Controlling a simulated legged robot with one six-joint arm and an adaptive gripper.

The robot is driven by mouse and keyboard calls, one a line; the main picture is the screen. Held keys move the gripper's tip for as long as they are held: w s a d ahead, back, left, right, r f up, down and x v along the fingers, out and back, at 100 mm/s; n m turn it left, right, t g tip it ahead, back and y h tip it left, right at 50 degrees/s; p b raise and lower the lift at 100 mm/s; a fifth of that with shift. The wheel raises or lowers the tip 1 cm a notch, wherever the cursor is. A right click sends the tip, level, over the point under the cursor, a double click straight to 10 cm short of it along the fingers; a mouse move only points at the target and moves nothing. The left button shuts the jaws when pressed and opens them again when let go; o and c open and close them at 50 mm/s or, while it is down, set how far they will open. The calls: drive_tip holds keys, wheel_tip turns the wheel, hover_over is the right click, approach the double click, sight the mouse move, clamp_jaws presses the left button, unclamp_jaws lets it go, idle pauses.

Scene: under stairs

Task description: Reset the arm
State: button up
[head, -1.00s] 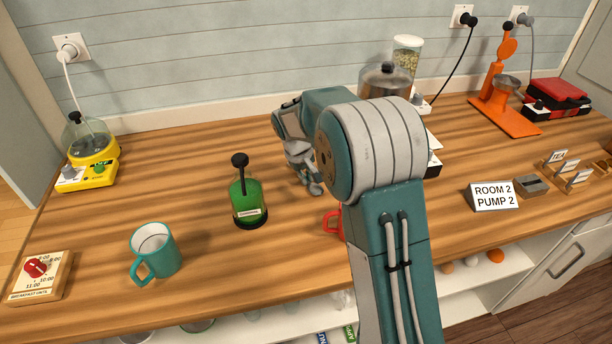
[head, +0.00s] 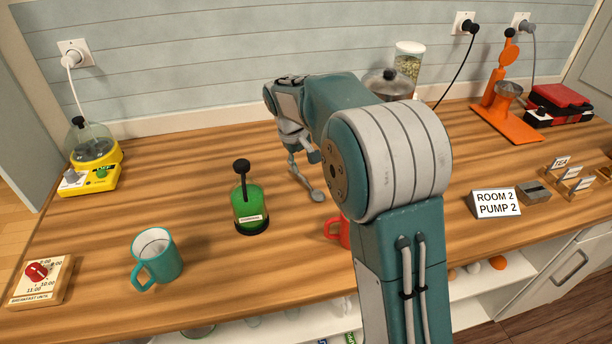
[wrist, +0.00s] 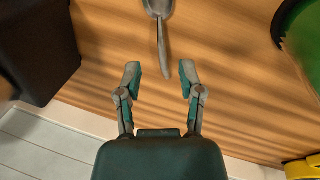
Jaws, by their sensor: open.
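My gripper (wrist: 160,76) is open and empty in the wrist view, its two fingers apart. A grey scoop (wrist: 161,12) lies on the wooden counter beyond the fingertips. Its handle points toward the gap between them without visible contact. In the head view my gripper (head: 301,152) hangs over the middle of the counter, and the scoop (head: 317,195) shows below it. My arm's large elbow covers part of the counter and most of a red mug (head: 336,231).
A steel pot (head: 388,82) and a jar (head: 408,62) stand behind my arm. A yellow appliance (head: 92,170) is at far left.

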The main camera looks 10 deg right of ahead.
drive_tip(key=s+d+r+m+t+y, duration=0.1)
drive_tip(key=s+r, duration=0.5)
drive_tip(key=s, duration=0.3)
drive_tip(key=s+r+m+t, duration=0.1)
drive_tip(key=s+r, duration=0.4)
drive_tip(key=s, duration=0.3)
drive_tip(key=s+f+m+t+y, duration=0.1)
drive_tip(key=s+f+t, duration=0.1)
drive_tip(key=s, duration=1.3)
drive_tip(key=shift+d+f+m+t, duration=0.2)
drive_tip(key=shift+f+m+t, duration=0.1)
drive_tip(key=shift+f, duration=0.25)
drive_tip(key=shift+s, duration=0.1)
